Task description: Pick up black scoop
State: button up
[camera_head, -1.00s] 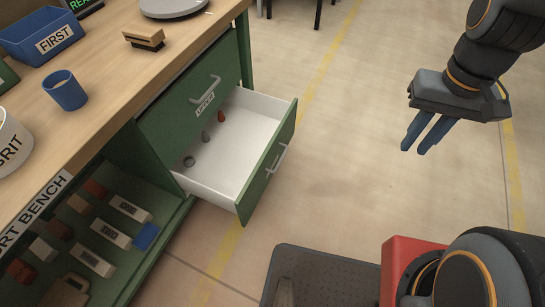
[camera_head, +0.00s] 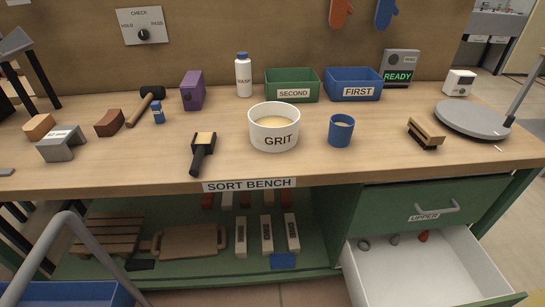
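A black scoop (camera_head: 202,153) lies on the wooden sort bench (camera_head: 330,167), near its front edge and left of a white bucket labelled GRIT (camera_head: 274,128). Its dark handle points toward the front edge. Its head is filled with something tan. My gripper is not in the head view now.
A blue cup (camera_head: 341,130) stands right of the bucket. A grey curved bar (camera_head: 60,235) rises at lower left.

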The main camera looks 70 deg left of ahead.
aim_at(201, 151)
jog(key=u, duration=2.7)
